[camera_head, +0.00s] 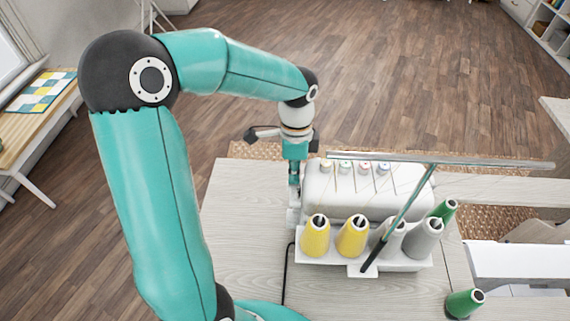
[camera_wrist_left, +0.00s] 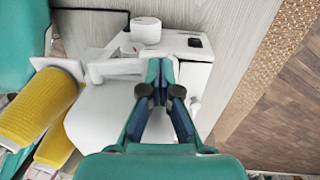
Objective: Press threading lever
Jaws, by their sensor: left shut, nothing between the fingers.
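The white sewing machine (camera_head: 408,192) stands on the table with several thread cones along its near side. My left gripper (camera_head: 294,182) points down at the machine's left end and is shut and empty. In the left wrist view the closed fingertips (camera_wrist_left: 160,66) are over the white machine end (camera_wrist_left: 190,72), close to a white bar-like part (camera_wrist_left: 118,67) and a round white knob (camera_wrist_left: 146,30). I cannot tell which part is the threading lever, or whether the fingertips touch anything. The fingers hide part of the machine. My right gripper is not in view.
Yellow cones (camera_head: 315,238) and grey cones (camera_head: 424,240) stand at the machine's near side. A metal thread stand (camera_head: 410,205) rises above them. A green cone (camera_head: 463,303) is at the right front. The pale tabletop (camera_head: 240,225) is clear left of the machine.

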